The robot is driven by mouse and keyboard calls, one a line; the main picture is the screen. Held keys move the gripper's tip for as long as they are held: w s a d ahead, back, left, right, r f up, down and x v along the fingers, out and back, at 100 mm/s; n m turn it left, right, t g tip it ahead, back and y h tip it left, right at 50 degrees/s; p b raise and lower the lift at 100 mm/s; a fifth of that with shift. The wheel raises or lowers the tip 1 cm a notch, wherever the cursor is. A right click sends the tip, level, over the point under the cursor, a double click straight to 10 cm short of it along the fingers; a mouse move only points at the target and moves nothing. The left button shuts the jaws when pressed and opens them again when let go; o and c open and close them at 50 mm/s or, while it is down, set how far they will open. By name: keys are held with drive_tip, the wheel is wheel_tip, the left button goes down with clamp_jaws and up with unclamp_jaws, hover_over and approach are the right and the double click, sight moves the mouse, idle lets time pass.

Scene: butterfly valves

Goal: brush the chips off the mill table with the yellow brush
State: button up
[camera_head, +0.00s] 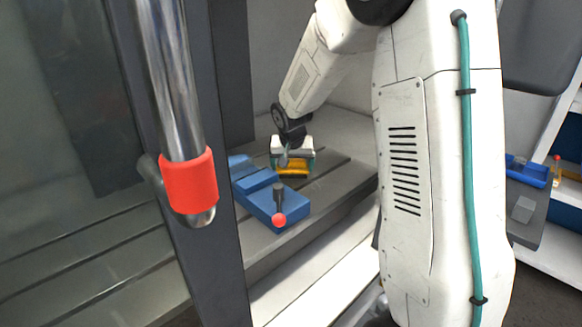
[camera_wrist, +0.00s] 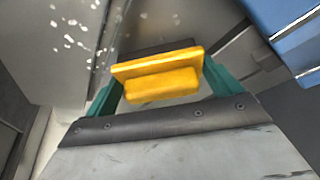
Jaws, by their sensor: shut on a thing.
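My gripper (camera_head: 292,158) is inside the machine, low over the mill table (camera_head: 335,185), just behind and right of the blue vise. In the wrist view my gripper (camera_wrist: 158,92) is shut on the yellow brush (camera_wrist: 158,75), with a green finger on each side of it. The brush's yellow body also shows under the gripper in the head view (camera_head: 292,169). Several pale chips (camera_wrist: 70,32) lie at the upper left of the wrist view, apart from the brush. I cannot tell whether the bristles touch the table.
The blue vise (camera_head: 262,195) with a red-knobbed handle (camera_head: 279,220) stands close to the gripper. A dark door post with a red-banded chrome handle (camera_head: 190,182) is at left. A shelf with a blue tray (camera_head: 528,172) is at right.

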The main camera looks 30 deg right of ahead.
sight(302, 172)
drive_tip(key=shift+d, duration=0.2)
drive_tip(key=shift+s+d+f, duration=0.1)
drive_tip(key=shift+s+d, duration=0.1)
drive_tip(key=shift+s, duration=0.75)
drive_tip(key=shift+s+d+f, duration=0.1)
drive_tip(key=shift+s+d, duration=0.05)
drive_tip(key=shift+s, duration=0.8)
